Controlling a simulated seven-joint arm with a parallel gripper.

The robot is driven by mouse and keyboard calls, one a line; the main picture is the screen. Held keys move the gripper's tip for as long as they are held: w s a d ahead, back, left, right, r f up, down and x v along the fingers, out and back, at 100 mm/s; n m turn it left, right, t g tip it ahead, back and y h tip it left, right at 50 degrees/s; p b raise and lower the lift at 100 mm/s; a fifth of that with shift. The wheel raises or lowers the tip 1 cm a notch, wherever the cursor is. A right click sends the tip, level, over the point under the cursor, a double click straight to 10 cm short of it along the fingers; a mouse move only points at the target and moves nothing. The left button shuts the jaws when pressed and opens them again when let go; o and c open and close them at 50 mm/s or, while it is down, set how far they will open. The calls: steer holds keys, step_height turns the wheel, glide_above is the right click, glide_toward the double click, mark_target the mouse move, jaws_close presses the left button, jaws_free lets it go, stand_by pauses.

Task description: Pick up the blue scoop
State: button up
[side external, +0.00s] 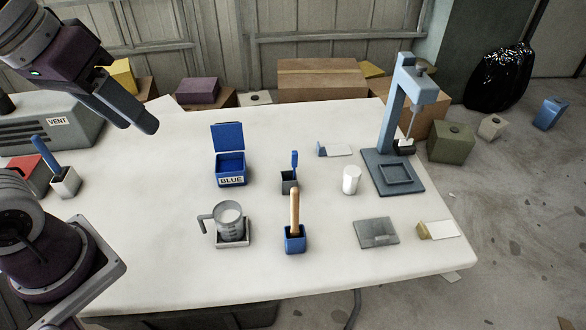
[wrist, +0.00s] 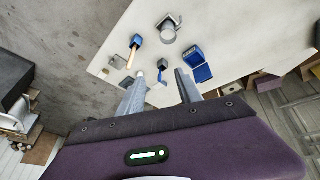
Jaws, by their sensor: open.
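A small blue tool (side external: 294,161), which looks like the blue scoop, stands upright in a dark grey holder (side external: 289,184) mid-table. Its lower end is hidden in the holder. In the wrist view the blue tool (wrist: 161,76) shows between my fingers, well beyond them. A second blue handle (side external: 39,147) leans in a light grey holder (side external: 65,183) at the far left; its lower end is hidden too. My gripper (side external: 148,126) is open and empty, high above the table's left part, apart from both tools. It also shows in the wrist view (wrist: 160,82).
An open blue box (side external: 231,168) labelled BLUE, a grey jug (side external: 230,222) and a wooden-handled tool (side external: 295,208) in a blue holder stand near the grey holder. A white cylinder (side external: 351,180) and a blue press (side external: 398,125) stand right. The table's left middle is clear.

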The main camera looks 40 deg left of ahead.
steer(key=w+n+g, duration=0.2)
steer(key=w+n, duration=0.6)
steer(key=w, duration=0.5)
steer(key=n+g, duration=0.3)
steer(key=n, duration=1.2)
glide_above(293, 152)
step_height(293, 152, down, 20)
steer(key=shift+n+y, duration=0.3)
steer(key=shift+n, duration=0.3)
step_height(293, 152, down, 11)
steer(key=shift+r, duration=0.1)
jaws_close()
